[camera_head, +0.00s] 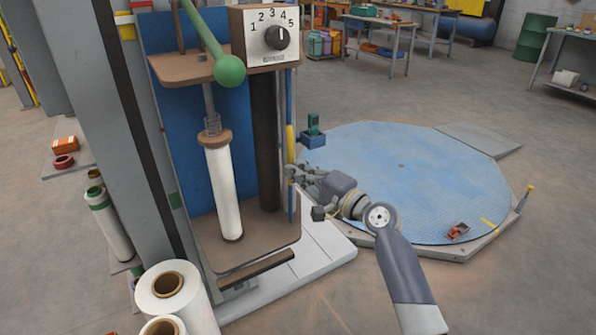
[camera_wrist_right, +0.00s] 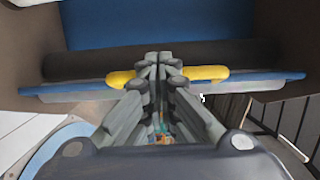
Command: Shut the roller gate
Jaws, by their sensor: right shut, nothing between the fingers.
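The roller gate (camera_head: 291,205) is a narrow blue upright, seen almost edge-on at the right side of the film carriage. A yellow handle (camera_head: 290,140) is on it. A dark roller (camera_head: 266,140) stands upright just left of it. My right gripper (camera_head: 291,172) is shut and empty at the gate's edge, by the handle's lower part. In the right wrist view the shut fingers (camera_wrist_right: 160,62) cover the middle of the yellow handle (camera_wrist_right: 205,73); I cannot tell whether they touch it. The dark roller (camera_wrist_right: 90,62) lies behind. My left gripper is not in view.
A white film roll (camera_head: 223,190) stands in the carriage, under a green-knobbed lever (camera_head: 230,70) and a numbered dial (camera_head: 278,38). A round blue turntable (camera_head: 410,175) lies behind my right arm. Spare rolls (camera_head: 172,290) stand at the lower left.

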